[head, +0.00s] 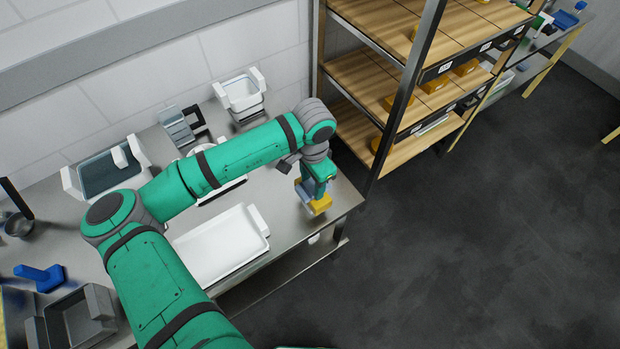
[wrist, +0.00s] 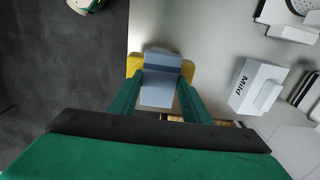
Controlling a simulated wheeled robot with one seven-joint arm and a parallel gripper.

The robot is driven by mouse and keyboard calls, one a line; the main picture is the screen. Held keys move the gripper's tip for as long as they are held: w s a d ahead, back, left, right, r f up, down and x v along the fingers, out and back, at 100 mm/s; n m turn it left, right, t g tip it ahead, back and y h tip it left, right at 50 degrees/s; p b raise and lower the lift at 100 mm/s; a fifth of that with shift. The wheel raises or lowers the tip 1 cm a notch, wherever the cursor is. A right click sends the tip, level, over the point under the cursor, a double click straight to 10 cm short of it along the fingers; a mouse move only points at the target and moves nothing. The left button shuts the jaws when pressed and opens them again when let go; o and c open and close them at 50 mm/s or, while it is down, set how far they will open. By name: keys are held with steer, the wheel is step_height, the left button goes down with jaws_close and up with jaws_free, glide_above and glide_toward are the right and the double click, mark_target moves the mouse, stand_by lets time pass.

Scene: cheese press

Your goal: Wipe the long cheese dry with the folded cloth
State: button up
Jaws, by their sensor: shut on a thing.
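The long cheese (head: 319,204) is a yellow block lying near the right end of the steel table. It also shows in the wrist view (wrist: 132,67), sticking out on both sides of the cloth. The folded cloth (wrist: 160,92) is blue-grey and is gripped between the fingers of my gripper (wrist: 158,100). In the head view the cloth (head: 304,193) sits at the cheese, partly hidden by my gripper (head: 312,190). The cloth overlaps the cheese from above; whether it presses on it I cannot tell.
A white tray (head: 222,245) lies on the table left of the cheese. A box marked "Mild" (wrist: 257,87) stands to the right in the wrist view. A wooden shelf rack (head: 390,75) with cheeses stands close behind. The table edge (head: 345,215) is close to the cheese.

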steer(key=shift+s+d, duration=0.5)
steer(key=shift+s, duration=0.25)
steer(key=shift+w, duration=0.1)
steer(key=shift+w+a+f, duration=0.15)
steer(key=shift+w+a, duration=0.9)
steer(key=shift+w, duration=0.3)
steer(key=shift+r, duration=2.5)
